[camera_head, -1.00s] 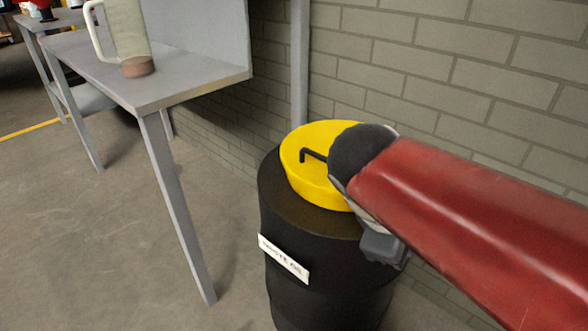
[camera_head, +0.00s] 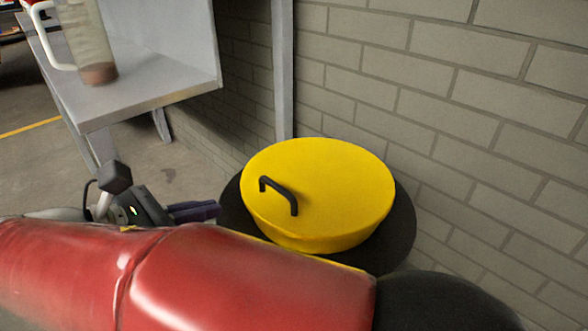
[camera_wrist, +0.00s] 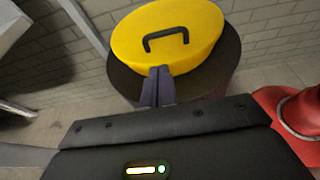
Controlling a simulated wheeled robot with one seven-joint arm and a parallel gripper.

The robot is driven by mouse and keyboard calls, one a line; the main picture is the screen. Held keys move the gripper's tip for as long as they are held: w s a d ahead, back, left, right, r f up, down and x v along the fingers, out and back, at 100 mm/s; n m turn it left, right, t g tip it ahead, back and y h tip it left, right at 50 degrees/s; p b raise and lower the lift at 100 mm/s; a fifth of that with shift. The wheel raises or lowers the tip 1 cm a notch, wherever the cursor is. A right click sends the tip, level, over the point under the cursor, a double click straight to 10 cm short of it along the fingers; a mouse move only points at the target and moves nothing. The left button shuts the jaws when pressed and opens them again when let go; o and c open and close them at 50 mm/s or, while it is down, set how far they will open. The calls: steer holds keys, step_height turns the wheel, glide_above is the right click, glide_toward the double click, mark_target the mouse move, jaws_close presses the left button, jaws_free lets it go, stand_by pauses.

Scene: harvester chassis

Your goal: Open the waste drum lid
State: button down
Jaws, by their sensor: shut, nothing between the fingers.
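The waste drum (camera_head: 400,240) is black and stands against the brick wall; my red arm hides most of it in the head view. Its yellow lid (camera_head: 340,185) lies on top with a black bar handle (camera_head: 279,192). My gripper (camera_head: 215,210) is left of the lid in the head view, its dark fingers pointing toward it. In the wrist view the shut, empty fingers (camera_wrist: 158,72) are in line with the lid's near edge, just below the handle (camera_wrist: 166,38). I cannot tell whether they touch the lid.
A grey table (camera_head: 140,90) stands at the left, with a clear jug (camera_head: 85,45) on it. A grey post (camera_head: 283,70) rises behind the drum, and the brick wall (camera_head: 440,90) closes off the back and right.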

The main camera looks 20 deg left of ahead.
mark_target(256, 208)
steer(key=b+x, duration=0.2)
steer(key=x, duration=0.8)
steer(key=shift+r, duration=0.1)
